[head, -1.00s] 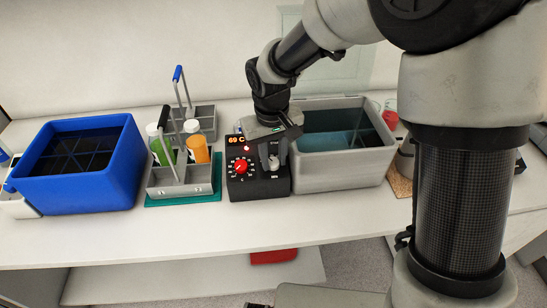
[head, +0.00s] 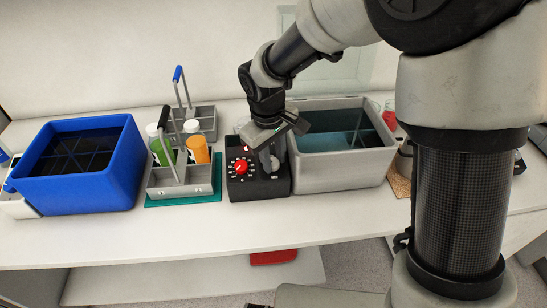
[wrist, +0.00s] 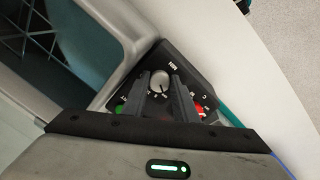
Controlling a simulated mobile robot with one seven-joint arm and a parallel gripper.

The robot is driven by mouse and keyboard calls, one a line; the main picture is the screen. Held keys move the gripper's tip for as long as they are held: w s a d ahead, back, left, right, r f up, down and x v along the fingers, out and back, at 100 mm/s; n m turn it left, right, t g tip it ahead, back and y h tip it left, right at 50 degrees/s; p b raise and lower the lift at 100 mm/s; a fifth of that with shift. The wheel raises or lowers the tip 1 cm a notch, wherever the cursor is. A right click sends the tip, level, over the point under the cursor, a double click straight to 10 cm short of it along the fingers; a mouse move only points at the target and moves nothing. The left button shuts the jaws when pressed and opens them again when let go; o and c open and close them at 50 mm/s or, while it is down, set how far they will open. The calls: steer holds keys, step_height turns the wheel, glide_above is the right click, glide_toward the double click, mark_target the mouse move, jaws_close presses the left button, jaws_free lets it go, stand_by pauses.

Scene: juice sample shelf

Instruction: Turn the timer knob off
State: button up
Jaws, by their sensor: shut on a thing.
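The black control box (head: 243,188) stands on the bench between the bottle rack and the grey bath. Its red knob (head: 240,167) is on the left of the front panel. The pale grey timer knob (wrist: 159,79) is on the other side of the panel, near a "MIN" label. My gripper (head: 270,160) points down at the box from above. In the wrist view, my gripper (wrist: 165,88) is shut on the timer knob, with a finger on either side. The fingers hide part of the knob and its scale.
The grey water bath (head: 340,172) stands close on the right of the box. On the left are a bottle rack (head: 180,188) with upright handle on a green mat (head: 209,192), and a blue tub (head: 120,180). The bench front (head: 200,228) is clear.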

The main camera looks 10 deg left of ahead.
steer(key=o, duration=1.1)
steer(key=shift+c, duration=0.2)
steer(key=shift+r, duration=0.1)
step_height(320, 180, up, 17)
steer(key=s+p, duration=0.1)
steer(key=s, duration=0.1)
steer(key=shift+s+a, duration=0.35)
steer(key=shift+a, duration=0.1)
steer(key=s+d+r+m+t+p, duration=0.1)
steer(key=s+d+m, duration=0.4)
steer(key=d, duration=0.6)
steer(key=s+d+r+m+t+p, duration=0.2)
steer(key=s+d+r+m, duration=0.2)
steer(key=s+d, duration=0.6)
steer(key=shift+d+r+m+t+y, duration=0.2)
steer(key=shift+d+m+t+y, duration=0.15)
steer(key=shift+d, duration=0.2)
